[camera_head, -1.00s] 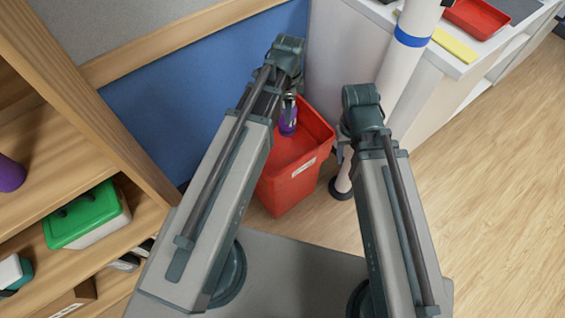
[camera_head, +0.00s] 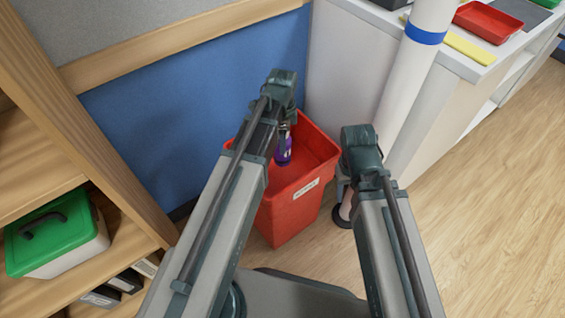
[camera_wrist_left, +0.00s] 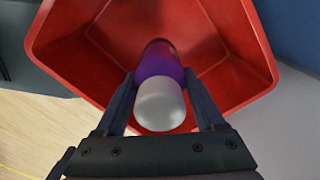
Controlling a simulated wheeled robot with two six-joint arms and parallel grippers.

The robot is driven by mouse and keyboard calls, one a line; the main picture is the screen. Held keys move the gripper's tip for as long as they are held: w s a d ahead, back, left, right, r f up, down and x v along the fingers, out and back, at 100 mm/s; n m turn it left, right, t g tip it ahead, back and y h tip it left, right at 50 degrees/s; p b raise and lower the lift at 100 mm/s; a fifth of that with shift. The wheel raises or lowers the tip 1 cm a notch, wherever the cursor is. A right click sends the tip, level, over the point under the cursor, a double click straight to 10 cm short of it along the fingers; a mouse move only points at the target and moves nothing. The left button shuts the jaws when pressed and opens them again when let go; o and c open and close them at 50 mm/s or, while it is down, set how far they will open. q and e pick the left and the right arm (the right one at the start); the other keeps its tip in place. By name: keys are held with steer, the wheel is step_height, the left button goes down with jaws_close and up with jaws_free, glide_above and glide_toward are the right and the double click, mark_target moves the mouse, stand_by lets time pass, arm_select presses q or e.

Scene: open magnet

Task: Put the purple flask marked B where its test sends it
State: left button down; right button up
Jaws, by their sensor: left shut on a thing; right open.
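The purple flask (camera_head: 283,152) hangs upright in my left gripper (camera_head: 286,128), over the mouth of a red bin (camera_head: 290,212). In the left wrist view the flask (camera_wrist_left: 160,68) shows a pale cap (camera_wrist_left: 160,104) between the two fingers of my left gripper (camera_wrist_left: 165,90), with the inside of the red bin (camera_wrist_left: 100,40) below it. I cannot read a letter on the flask. The bin has a white label on its front, too small to read. My right gripper (camera_head: 345,185) is open, to the right of the bin, and mostly hidden behind its own arm.
A wooden shelf with a green-lidded box (camera_head: 50,237) stands at the left. A white counter (camera_head: 455,60) with a red tray (camera_head: 488,22) and a yellow strip (camera_head: 468,47) is at the upper right. A white post (camera_head: 410,90) stands beside the bin. Wooden floor lies open at the right.

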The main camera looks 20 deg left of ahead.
arm_select(q)
step_height(320, 180, down, 5)
steer(key=b, duration=0.3)
steer(key=shift+r, duration=0.2)
steer(key=shift+f+b, duration=0.1)
steer(key=shift+b, duration=0.2)
step_height(320, 180, down, 4)
steer(key=b, duration=0.3)
steer(key=shift+r+b, duration=0.25)
steer(key=shift+b, duration=0.05)
steer(key=shift+f, duration=0.2)
jaws_free()
steer(key=shift+r, duration=0.1)
